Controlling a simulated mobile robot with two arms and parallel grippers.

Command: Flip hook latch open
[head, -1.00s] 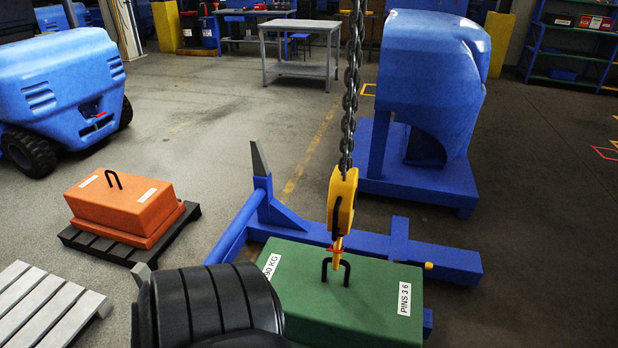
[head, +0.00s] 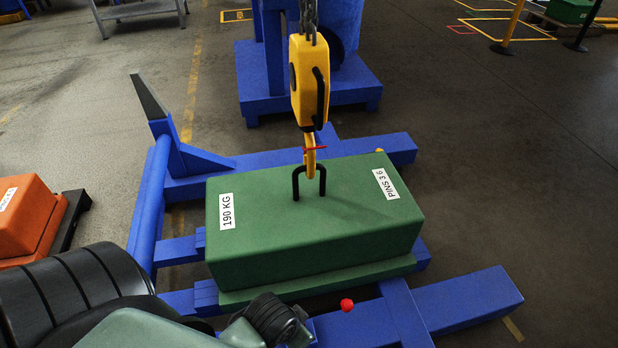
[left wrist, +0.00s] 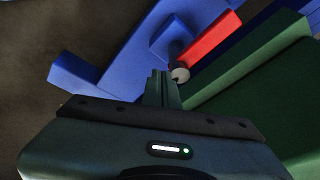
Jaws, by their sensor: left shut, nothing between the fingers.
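The yellow hook (head: 310,160) hangs under a yellow hook block (head: 309,85) on a chain. A thin red latch (head: 315,149) crosses the hook; I cannot tell whether it is open. The hook meets the black handle (head: 297,183) on top of the green weight (head: 310,235), labelled 190 KG and PINS 3 6. My left arm comes in at the lower left, below the weight. In the left wrist view my left gripper (left wrist: 162,90) is shut and empty, with the green weight (left wrist: 250,85) to its right. My right gripper is not in view.
The blue frame (head: 460,300) lies under and around the weight. A red knob (head: 347,305) stands at its front; a red bar (left wrist: 210,42) shows near my left fingertips. An orange weight (head: 25,220) is at left.

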